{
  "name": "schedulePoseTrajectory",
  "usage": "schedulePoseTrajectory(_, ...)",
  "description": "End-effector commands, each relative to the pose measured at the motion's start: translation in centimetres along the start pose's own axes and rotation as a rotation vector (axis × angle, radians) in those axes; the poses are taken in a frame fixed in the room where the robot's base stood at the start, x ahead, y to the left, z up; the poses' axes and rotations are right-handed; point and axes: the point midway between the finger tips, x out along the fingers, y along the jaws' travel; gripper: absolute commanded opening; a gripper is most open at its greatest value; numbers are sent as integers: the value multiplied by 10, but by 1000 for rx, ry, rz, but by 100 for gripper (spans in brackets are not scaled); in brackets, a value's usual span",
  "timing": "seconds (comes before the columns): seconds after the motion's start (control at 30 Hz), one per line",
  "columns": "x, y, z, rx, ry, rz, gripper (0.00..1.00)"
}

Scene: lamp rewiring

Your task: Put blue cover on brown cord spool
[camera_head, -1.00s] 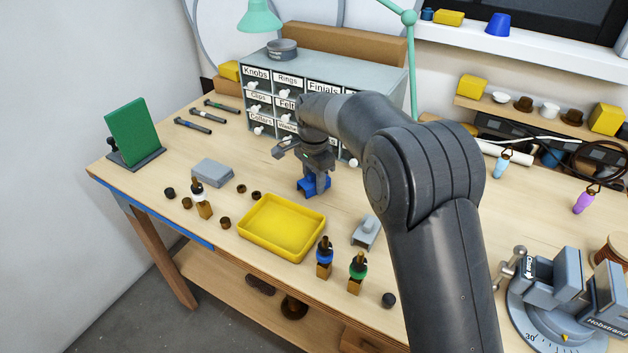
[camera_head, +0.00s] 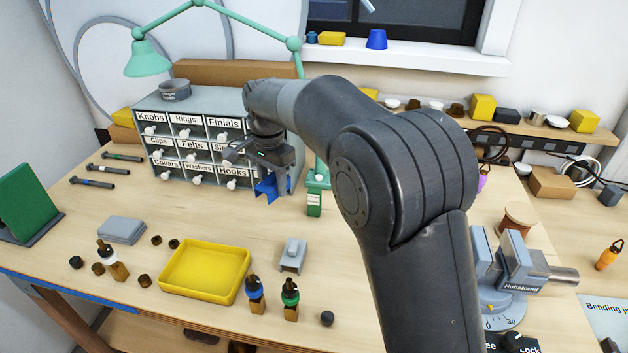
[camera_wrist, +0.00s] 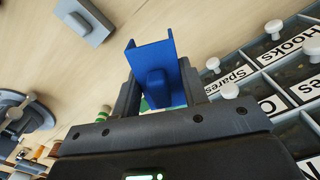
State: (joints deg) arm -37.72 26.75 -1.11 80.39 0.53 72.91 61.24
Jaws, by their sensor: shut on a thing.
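My gripper (camera_head: 272,178) is shut on the blue cover (camera_head: 266,190), at the lower right of the drawer cabinet in the head view. In the wrist view the blue cover (camera_wrist: 152,62) is an open, channel-like piece with upright walls, held between my two fingers (camera_wrist: 160,95). It appears to be above the bench, though the exact height is unclear. A spool with a brown flange (camera_head: 516,220) stands behind the grey vise at the right, well away from my gripper. Its cord is partly hidden, so I cannot confirm its colour.
The drawer cabinet (camera_head: 195,150) stands close to my gripper. The vise (camera_head: 500,262) stands near the spool. A yellow tray (camera_head: 206,293) and grey block (camera_head: 293,255) lie in front.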

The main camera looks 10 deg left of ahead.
Motion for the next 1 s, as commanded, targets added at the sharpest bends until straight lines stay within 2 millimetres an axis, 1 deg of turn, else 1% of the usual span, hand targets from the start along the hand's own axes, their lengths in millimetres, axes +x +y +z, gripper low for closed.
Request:
schedulePoseTrajectory(0.17,-2,2,-2,0,0,-1,16)
schedulePoseTrajectory(0.27,-3,6,-7,10,1,-1,16)
schedulePoseTrajectory(0.37,-5,18,-26,44,2,-1,16)
schedulePoseTrajectory(0.47,-10,40,-57,103,2,-2,16)
schedulePoseTrajectory(0.5,-12,52,-72,132,2,-1,16)
schedulePoseTrajectory(0.57,-15,73,-94,179,2,-1,16)
schedulePoseTrajectory(0.6,-18,87,-109,211,2,-1,16)
schedulePoseTrajectory(0.67,-21,109,-130,258,2,-1,16)
schedulePoseTrajectory(0.7,-24,124,-144,290,2,-1,16)
schedulePoseTrajectory(0.77,-27,148,-163,337,3,-2,16)
schedulePoseTrajectory(0.8,-29,164,-175,368,3,-1,16)
schedulePoseTrajectory(0.87,-33,189,-192,415,2,-1,16)
schedulePoseTrajectory(0.9,-35,206,-202,446,2,0,16)
schedulePoseTrajectory(0.97,-38,232,-216,492,2,0,16)
schedulePoseTrajectory(1.0,-41,250,-225,524,2,0,16)
